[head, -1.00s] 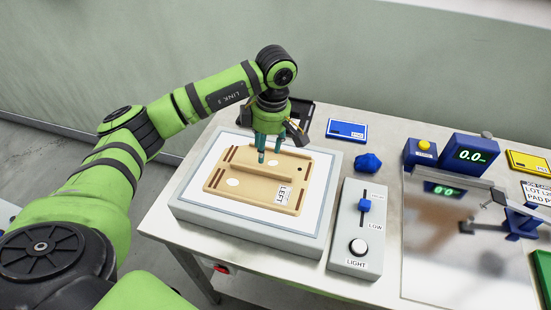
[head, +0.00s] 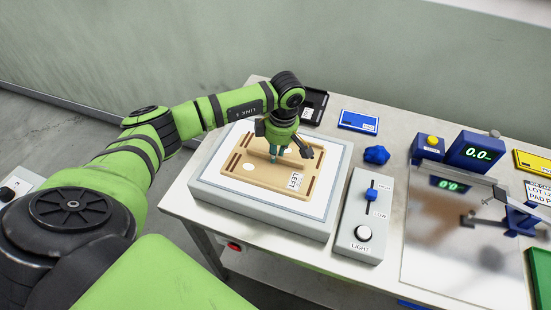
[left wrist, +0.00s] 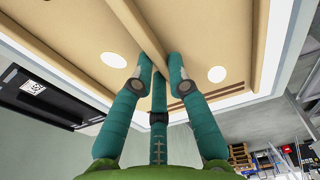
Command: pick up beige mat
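The beige mat (head: 250,182) is a flat plate with a raised rib, dark slots, white round spots and a LEFT label. It lies on the white-topped light box (head: 212,190) in the head view. My left gripper (head: 277,155) points down at the middle of the mat. In the left wrist view, its teal fingers (left wrist: 158,62) converge on both sides of the rib of the mat (left wrist: 80,25) and appear closed on it. The fingertips are partly hidden in the head view. I see no gap under the mat. My right gripper is out of view.
Right of the light box are a grey control box (head: 364,228) with a blue slider and a blue faceted lump (head: 376,155). A blue card (head: 358,120) and a black tray (head: 313,107) lie behind. A blue display (head: 473,152) stands farther right.

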